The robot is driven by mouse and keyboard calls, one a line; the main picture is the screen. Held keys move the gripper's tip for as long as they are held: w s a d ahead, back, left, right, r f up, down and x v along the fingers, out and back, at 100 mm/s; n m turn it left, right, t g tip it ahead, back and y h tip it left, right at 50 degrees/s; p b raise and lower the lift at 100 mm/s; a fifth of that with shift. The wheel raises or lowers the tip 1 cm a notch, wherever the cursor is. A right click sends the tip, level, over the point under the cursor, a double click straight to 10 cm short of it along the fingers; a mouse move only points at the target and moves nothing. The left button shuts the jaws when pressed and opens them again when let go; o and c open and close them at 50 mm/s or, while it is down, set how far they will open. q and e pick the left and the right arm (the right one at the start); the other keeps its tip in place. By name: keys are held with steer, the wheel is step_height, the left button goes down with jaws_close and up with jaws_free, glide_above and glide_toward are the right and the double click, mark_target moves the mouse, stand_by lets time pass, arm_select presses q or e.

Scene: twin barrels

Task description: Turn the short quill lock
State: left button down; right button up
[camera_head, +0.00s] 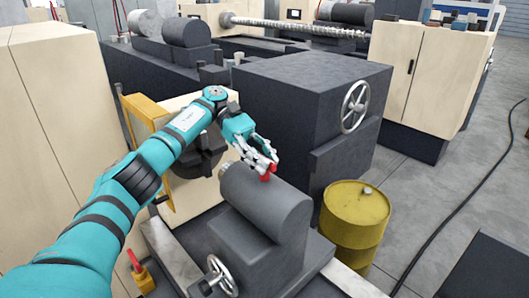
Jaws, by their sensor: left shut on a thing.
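The short quill lock (267,178) is a small red handle on top of the dark grey tailstock (258,208). Only its lower part shows below the fingers. My left gripper (265,166), on the teal arm from the left, is shut on this red handle from above. The tailstock has a silver handwheel (222,275) at its front. Another red lever (135,262) on a yellow base stands at the lower left, apart from the gripper. My right gripper is not in view.
A large dark machine block (308,95) with a handwheel (355,107) stands just behind the tailstock. A yellow barrel (353,222) stands to its right. A cream cabinet (45,130) fills the left. A black cable (455,212) crosses the open floor at right.

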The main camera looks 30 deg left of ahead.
arm_select(q)
steer(key=shift+r, duration=0.1)
steer(key=c, duration=1.4)
jaws_free()
steer(key=shift+w, duration=0.1)
steer(key=shift+o, duration=0.6)
steer(key=shift+a, duration=0.1)
step_height(320, 180, up, 10)
steer(key=shift+w+f, duration=0.1)
steer(key=shift+f, duration=0.05)
steer(key=shift+f, duration=0.1)
